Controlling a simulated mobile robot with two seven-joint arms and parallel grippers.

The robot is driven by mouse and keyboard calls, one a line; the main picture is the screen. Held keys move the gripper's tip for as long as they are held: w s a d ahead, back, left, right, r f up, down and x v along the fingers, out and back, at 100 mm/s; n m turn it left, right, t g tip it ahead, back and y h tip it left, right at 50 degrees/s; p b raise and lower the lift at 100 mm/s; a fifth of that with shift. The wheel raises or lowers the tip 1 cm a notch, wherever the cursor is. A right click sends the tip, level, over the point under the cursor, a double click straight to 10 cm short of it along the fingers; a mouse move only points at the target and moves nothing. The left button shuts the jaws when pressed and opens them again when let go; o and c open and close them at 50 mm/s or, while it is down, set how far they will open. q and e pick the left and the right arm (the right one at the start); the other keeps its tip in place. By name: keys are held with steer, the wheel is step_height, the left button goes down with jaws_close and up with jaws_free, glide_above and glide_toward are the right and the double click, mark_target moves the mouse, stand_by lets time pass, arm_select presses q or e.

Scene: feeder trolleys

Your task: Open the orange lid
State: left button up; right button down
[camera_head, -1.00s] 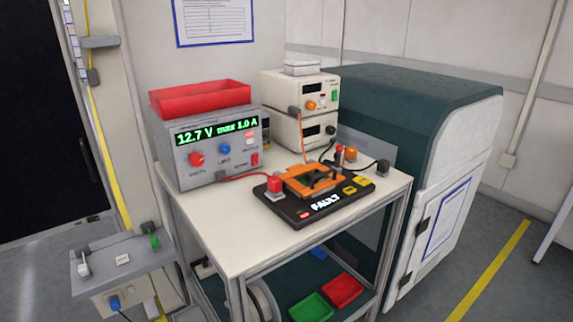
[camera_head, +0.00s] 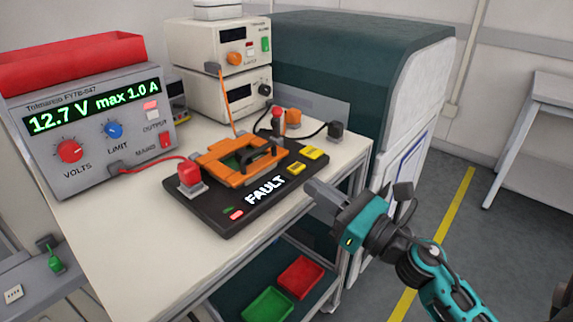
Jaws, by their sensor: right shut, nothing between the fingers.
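The orange lid (camera_head: 243,164) lies flat and closed on a black fixture (camera_head: 233,217) whose display reads FAULT. My right gripper (camera_head: 312,190) is shut and empty at the trolley's right front edge. It is right of the black fixture and apart from the lid. My left gripper is not in view.
A grey power supply (camera_head: 90,125) reading 12.7 V stands left, under a red bin (camera_head: 75,63). Two stacked cream instruments (camera_head: 220,68) stand behind. Red and orange cables run to the fixture. Red (camera_head: 301,277) and green (camera_head: 267,304) trays sit below.

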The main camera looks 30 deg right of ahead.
mark_target(280, 179)
steer(key=p+x, duration=0.3)
steer(key=x, duration=0.5)
steer(key=shift+w+a+r, duration=0.15)
steer(key=shift+w+r, duration=0.05)
steer(key=shift+w+a, duration=0.15)
steer(key=shift+w, duration=0.35)
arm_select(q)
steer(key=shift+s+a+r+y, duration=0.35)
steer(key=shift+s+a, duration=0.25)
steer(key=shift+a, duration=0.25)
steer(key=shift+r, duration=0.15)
arm_select(e)
steer(key=shift+r, duration=0.1)
